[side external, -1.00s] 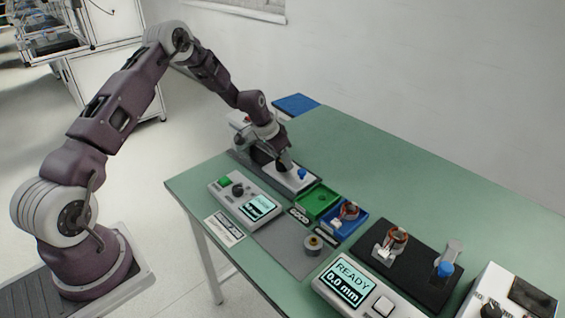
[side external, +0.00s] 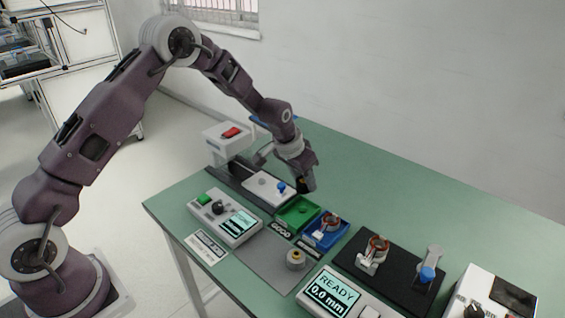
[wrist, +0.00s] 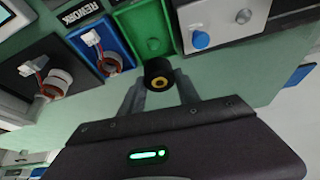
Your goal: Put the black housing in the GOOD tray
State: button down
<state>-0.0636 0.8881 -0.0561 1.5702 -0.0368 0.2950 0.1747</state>
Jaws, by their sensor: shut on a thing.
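My gripper (side external: 303,187) is shut on the black housing (wrist: 158,74), a short black cylinder with a yellow ring around its centre. In the wrist view the housing sits between my two fingertips (wrist: 159,88). In the side view the housing (side external: 301,182) is small and partly hidden by my gripper. The green tray (side external: 311,205) lies just below my gripper in that view, with the GOOD label (side external: 281,229) at its front. In the wrist view the housing overlaps the edge of the green tray (wrist: 140,25); its exact height above the tray cannot be told.
A blue tray (side external: 343,232) with a copper-wound part adjoins the green one, by the REWORK label (wrist: 82,12). A press fixture with a white plate (side external: 265,188) and blue knob (side external: 281,187) stands left. A black board (side external: 400,282) stands right. The table behind is clear.

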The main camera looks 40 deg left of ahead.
jog(key=shift+d+f, duration=0.2)
jog(key=shift+f, duration=0.1)
send_over(307, 208)
jog(key=s, duration=0.1)
jog(key=shift+a+f, duration=0.2)
jog(key=shift+f, duration=0.9)
jog(key=shift+a+f, duration=0.15)
jog(key=shift+f, duration=0.9)
jog(key=shift+f, duration=0.1)
jog(key=shift+f, duration=0.9)
jog(key=shift+f, duration=0.15)
jog(key=shift+f, duration=0.25)
jog(key=c, duration=0.8)
grip_release()
jog(key=shift+o, duration=0.2)
jog(key=v, duration=0.7)
jog(key=shift+a+r, duration=0.1)
